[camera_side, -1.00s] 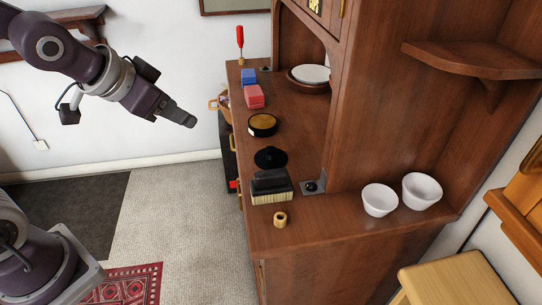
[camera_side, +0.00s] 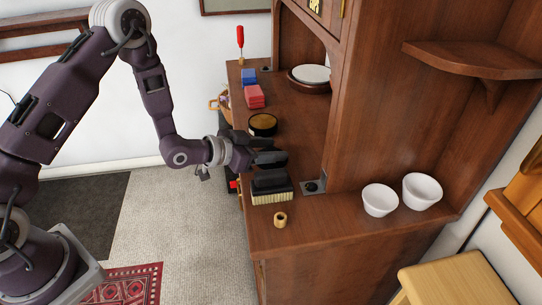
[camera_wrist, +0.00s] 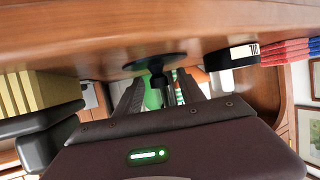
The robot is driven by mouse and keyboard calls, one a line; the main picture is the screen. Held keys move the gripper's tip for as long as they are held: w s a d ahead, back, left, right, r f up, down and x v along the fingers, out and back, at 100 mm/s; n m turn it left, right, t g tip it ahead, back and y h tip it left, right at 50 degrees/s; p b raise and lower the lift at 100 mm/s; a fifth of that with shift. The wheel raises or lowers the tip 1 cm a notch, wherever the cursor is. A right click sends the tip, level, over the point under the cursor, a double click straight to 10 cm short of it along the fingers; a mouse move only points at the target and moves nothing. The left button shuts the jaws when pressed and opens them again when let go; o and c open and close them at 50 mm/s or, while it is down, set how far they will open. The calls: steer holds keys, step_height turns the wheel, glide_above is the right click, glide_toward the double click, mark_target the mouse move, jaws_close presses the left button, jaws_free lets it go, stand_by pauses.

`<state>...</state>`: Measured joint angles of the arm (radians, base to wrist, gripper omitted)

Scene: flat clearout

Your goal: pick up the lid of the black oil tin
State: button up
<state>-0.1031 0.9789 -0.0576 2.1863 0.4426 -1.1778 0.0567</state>
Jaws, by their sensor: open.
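The black lid (camera_wrist: 153,61) is a flat dark disc with a knob, lying on the wooden counter. It appears near the top of the wrist view, where the picture is upside down, with its knob between my fingers. My gripper (camera_wrist: 160,84) is open, one finger on each side of the knob; I cannot tell whether they touch it. In the side view, my gripper (camera_side: 268,150) is low over the counter and hides most of the lid. The black oil tin (camera_side: 263,123) stands uncovered just behind, golden inside; its labelled side shows in the wrist view (camera_wrist: 231,57).
A dark-backed brush (camera_side: 271,189) lies close in front of my gripper, with a small wooden ring (camera_side: 280,219) nearer the front. Red (camera_side: 254,97) and blue (camera_side: 249,77) blocks lie farther back.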

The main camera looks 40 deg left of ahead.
mark_target(271, 148)
steer(key=shift+w, duration=0.1)
jaws_close()
step_height(271, 148, up, 9)
steer(key=shift+w+r, duration=0.15)
steer(key=w+a, duration=0.9)
steer(key=shift+a, duration=0.1)
